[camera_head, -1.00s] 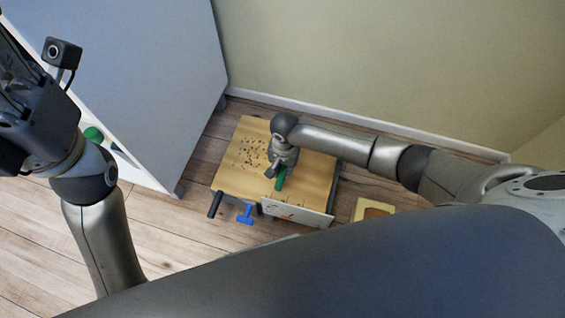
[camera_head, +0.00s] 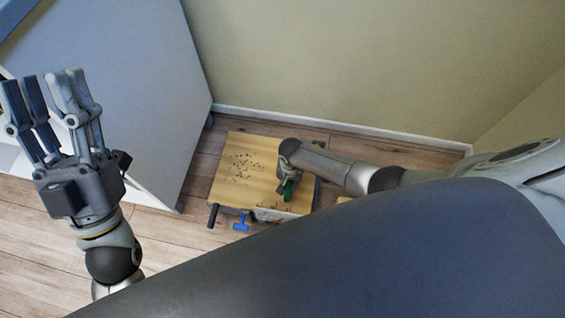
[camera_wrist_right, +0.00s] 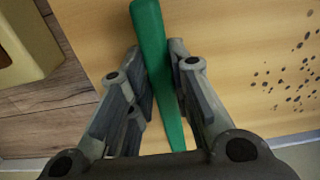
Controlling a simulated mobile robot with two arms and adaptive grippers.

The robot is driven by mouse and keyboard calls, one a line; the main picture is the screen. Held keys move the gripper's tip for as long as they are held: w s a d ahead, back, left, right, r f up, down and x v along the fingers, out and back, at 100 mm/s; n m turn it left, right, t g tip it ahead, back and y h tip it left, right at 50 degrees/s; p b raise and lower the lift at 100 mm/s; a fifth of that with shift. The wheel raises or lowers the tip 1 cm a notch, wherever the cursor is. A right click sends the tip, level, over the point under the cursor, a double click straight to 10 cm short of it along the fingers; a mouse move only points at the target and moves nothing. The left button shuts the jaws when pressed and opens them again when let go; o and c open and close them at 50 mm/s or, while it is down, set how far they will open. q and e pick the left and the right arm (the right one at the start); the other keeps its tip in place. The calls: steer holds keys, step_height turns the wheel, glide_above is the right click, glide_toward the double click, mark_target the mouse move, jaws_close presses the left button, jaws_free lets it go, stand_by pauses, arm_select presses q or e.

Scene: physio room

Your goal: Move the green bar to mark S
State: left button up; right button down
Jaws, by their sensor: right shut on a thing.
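The green bar (camera_head: 289,190) is over the right part of the wooden tabletop (camera_head: 232,190). My right gripper (camera_head: 287,183) is shut on it. In the right wrist view the bar (camera_wrist_right: 152,38) runs lengthwise between the two finger pairs of my right gripper (camera_wrist_right: 155,65), with its far end sticking out beyond them. I cannot tell whether the bar touches the tabletop. My left gripper (camera_head: 44,90) is raised at the left, open and empty, fingers pointing up. I cannot make out mark S in these views.
Dark specks (camera_head: 245,168) dot the tabletop's left part. A blue T-shaped handle (camera_head: 241,222) and a dark grey bar end (camera_head: 213,214) stick out at the front. A yellow box (camera_wrist_right: 28,40) stands beside the table. A blue-grey cabinet (camera_head: 150,90) stands at the left.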

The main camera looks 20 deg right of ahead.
steer(key=d, duration=0.1)
steer(key=s+d+p, duration=0.1)
steer(key=d, duration=0.1)
steer(key=shift+s+d+r+p, duration=0.15)
steer(key=shift+s+p, duration=0.1)
steer(key=shift+p, duration=0.1)
steer(key=shift+d, duration=0.1)
arm_select(q)
steer(key=w+f+g+y, duration=0.2)
steer(key=w+f+g, duration=0.3)
steer(key=f, duration=0.1)
steer(key=shift+w+d+f, duration=0.2)
steer(key=shift+w+f, duration=0.05)
arm_select(e)
steer(key=shift+s, duration=0.1)
steer(key=c, duration=1.5)
jaws_free()
steer(key=shift+s, duration=0.1)
arm_select(q)
steer(key=shift+d, duration=0.1)
arm_select(e)
steer(key=shift+o, duration=0.9)
steer(key=shift+s, duration=0.1)
arm_select(q)
steer(key=shift+r, duration=0.1)
arm_select(e)
steer(key=shift+a, duration=0.2)
steer(key=shift+r, duration=0.35)
step_height(320, 180, up, 11)
